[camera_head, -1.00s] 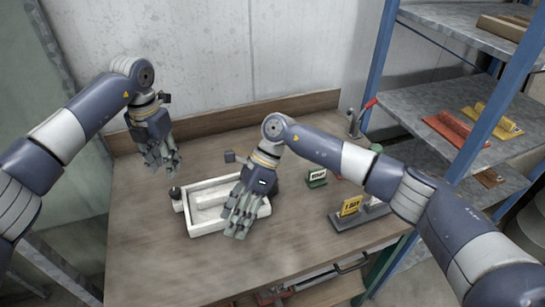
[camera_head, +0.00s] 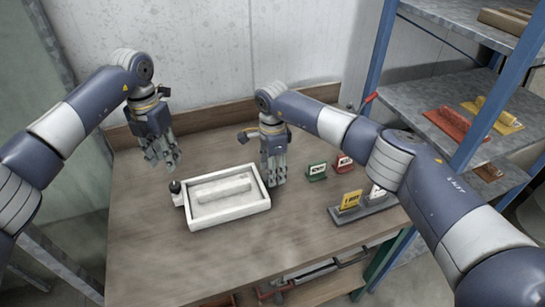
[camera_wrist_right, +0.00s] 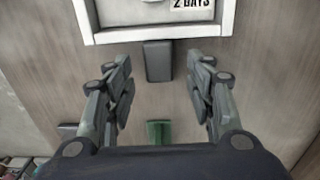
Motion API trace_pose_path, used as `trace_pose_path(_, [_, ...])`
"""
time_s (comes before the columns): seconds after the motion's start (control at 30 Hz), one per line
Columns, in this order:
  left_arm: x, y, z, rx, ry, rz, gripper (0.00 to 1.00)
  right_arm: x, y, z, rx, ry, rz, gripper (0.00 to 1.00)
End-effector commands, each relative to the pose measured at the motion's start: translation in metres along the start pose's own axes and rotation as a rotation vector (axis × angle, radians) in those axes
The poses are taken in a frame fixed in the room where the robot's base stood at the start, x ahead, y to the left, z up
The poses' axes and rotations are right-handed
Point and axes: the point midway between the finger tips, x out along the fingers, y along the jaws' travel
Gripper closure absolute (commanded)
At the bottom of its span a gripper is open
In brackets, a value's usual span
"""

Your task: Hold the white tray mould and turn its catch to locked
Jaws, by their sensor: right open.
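The white tray mould (camera_head: 228,217) lies on the table, a rectangular frame with a pale raised block inside. A dark knob (camera_head: 175,187) stands at its left side; I cannot tell whether it is the catch or how it is set. My right gripper (camera_head: 273,182) is open, beside the tray's right rim. The right wrist view shows the tray edge (camera_wrist_right: 110,36) ahead of the open fingers (camera_wrist_right: 165,95), with a dark grey block (camera_wrist_right: 158,62) against that edge, between and beyond the fingertips. My left gripper (camera_head: 163,162) hangs open and empty, behind and left of the tray.
Blue-framed shelves (camera_head: 430,97) rise at right. The table's front left is clear.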

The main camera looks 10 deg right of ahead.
Motion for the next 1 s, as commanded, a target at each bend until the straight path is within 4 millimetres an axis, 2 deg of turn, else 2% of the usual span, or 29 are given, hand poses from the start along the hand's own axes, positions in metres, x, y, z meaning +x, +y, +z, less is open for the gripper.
trace_pose_path(0.1, [0.0,0.0,0.0,0.0,0.0,0.0,0.67,0.019,0.001,0.0,0.001,0.0,0.002,0.5])
trace_pose_path(0.3, [0.0,0.0,0.0,0.0,0.0,0.0,0.67,0.036,0.0,0.001,0.0,-0.001,0.001,0.5])
trace_pose_path(0.63, [0.0,0.0,0.0,0.0,0.0,0.0,0.67,0.04,0.0,0.0,0.001,-0.001,-0.001,0.5])
trace_pose_path(0.67, [0.0,0.0,0.0,0.0,0.0,0.0,0.67,0.04,0.0,0.0,0.001,-0.001,-0.001,0.55])
trace_pose_path(0.87, [0.0,0.0,0.0,0.0,0.0,0.0,0.67,0.04,0.0,0.0,0.001,-0.001,-0.001,1.0])
trace_pose_path(0.97, [0.0,0.0,0.0,0.0,0.0,0.0,0.64,0.04,0.0,0.0,0.001,-0.001,-0.001,1.0])
trace_pose_path(1.0, [0.0,0.0,0.0,0.0,0.0,0.0,0.55,0.04,0.0,0.0,0.001,-0.001,-0.001,1.0])
